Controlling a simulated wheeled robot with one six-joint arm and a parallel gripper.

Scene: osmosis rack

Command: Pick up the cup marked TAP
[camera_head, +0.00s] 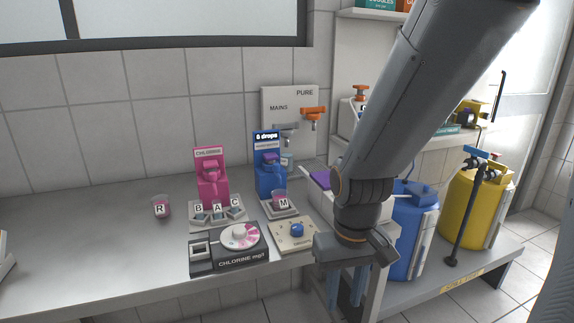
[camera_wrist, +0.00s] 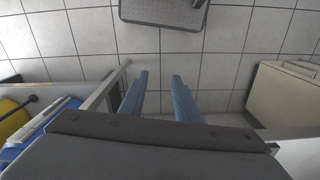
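I cannot read a TAP mark on any cup in either view. A cup marked R (camera_head: 161,208) with pink contents stands on the left of the counter. A cup marked M (camera_head: 281,201) stands on the blue dispenser's base. A small pale item (camera_head: 287,160) sits below the MAINS tap; it is too small to tell whether it is a cup. My gripper (camera_head: 346,292) points down in front of the counter's right end, apart from the cups. In the wrist view its two blue fingers (camera_wrist: 160,78) are apart with only floor tiles between them.
A pink dispenser (camera_head: 212,182) and blue dispenser (camera_head: 270,176) stand on the counter (camera_head: 90,245), behind a chlorine meter (camera_head: 230,248) and a blue-knobbed plate (camera_head: 295,234). Blue (camera_head: 412,235) and yellow (camera_head: 474,210) tanks stand at right. The counter's left part is mostly clear.

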